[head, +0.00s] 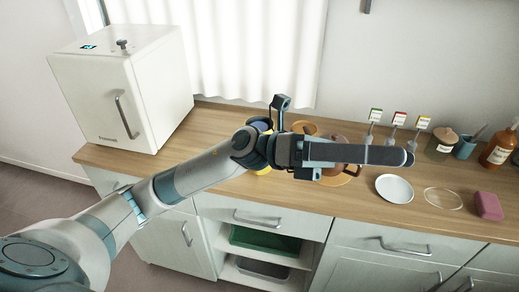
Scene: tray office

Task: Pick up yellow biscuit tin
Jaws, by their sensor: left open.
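A yellow round thing, likely the yellow biscuit tin (263,171), stands on the wooden counter behind my left wrist. Only small yellow parts of it show above and below the wrist, so its full shape is hidden. My left gripper (405,158) is open and stretches to the right above the counter, past the yellow thing. I see nothing held in it. My right gripper is not in view.
A white box with a handle (125,90) stands at the counter's left. An orange tray (345,178) with brown things is partly hidden by my gripper. A white plate (394,188), glass dish (443,198), pink block (488,206) and brown bottle (497,150) occupy the right.

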